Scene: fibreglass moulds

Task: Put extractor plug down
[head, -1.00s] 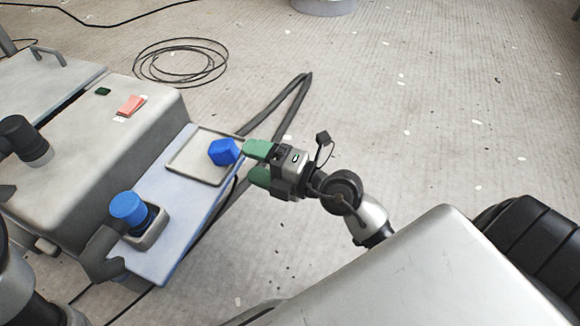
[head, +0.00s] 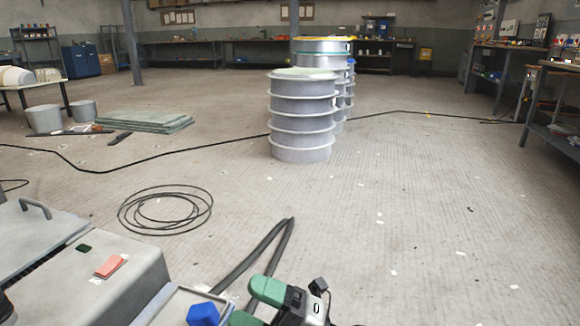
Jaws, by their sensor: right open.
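The blue plug (head: 203,314) shows at the bottom edge of the head view, on the pale shallow tray (head: 172,306) at the side of the grey machine. The picture edge cuts off its lower part. My right gripper (head: 248,304), with green fingers, is just right of the plug. Its fingers are apart with nothing between them, and the plug looks free of them. The lower finger is partly cut off by the picture edge. My left gripper is not in view.
The grey machine (head: 110,295) with a red switch (head: 110,266) fills the lower left. A dark hose (head: 255,252) and a coiled cable (head: 165,210) lie on the floor. A stack of grey ribbed drums (head: 302,118) stands ahead.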

